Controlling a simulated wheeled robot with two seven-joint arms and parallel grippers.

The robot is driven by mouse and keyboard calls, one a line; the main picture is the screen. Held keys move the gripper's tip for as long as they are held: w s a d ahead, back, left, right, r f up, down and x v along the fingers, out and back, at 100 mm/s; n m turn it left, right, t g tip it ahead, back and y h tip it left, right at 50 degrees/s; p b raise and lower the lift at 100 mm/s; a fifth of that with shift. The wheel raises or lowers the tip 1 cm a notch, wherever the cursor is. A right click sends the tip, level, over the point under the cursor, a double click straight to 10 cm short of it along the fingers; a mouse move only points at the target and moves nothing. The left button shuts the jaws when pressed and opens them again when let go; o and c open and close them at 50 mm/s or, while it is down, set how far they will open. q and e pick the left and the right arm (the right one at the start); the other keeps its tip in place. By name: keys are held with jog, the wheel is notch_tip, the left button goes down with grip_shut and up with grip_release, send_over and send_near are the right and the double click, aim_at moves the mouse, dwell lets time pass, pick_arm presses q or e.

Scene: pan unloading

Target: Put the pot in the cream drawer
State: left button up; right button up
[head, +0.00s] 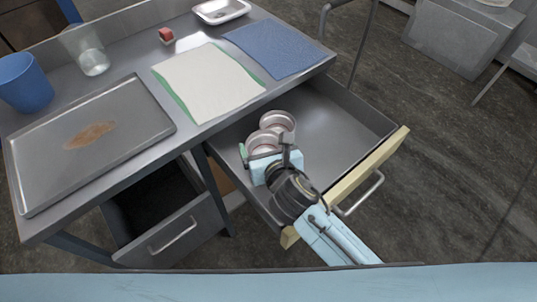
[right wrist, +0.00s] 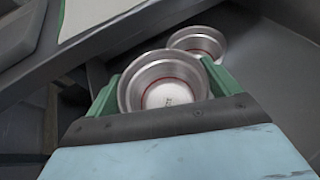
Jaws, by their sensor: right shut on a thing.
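My right gripper (head: 265,148) is over the open cream drawer (head: 365,170). It is shut on a small round steel pot (head: 261,140), its green fingers on either side. In the right wrist view this pot (right wrist: 165,85) shows a red ring inside and sits between the fingertips. A second, similar steel pot (head: 279,121) is just beyond it in the drawer; it also shows in the right wrist view (right wrist: 197,42). I cannot tell whether the held pot touches the drawer floor. My left gripper is not in view.
A grey drawer (head: 175,236) is open at lower left. The cream drawer's right part is empty.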

aim_at(262, 146)
notch_tip(262, 146, down, 3)
jog(key=shift+f+b, duration=0.1)
jog(key=shift+b, duration=0.55)
jog(key=shift+f, duration=0.4)
jog(key=shift+r, duration=0.1)
jog(key=o, duration=0.8)
jog(key=shift+c, duration=0.2)
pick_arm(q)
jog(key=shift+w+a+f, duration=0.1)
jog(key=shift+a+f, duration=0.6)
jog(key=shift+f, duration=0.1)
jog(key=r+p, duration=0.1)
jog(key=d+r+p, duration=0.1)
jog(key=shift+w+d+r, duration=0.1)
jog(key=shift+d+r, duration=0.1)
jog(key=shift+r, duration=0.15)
pick_arm(e)
jog(key=v, duration=1.2)
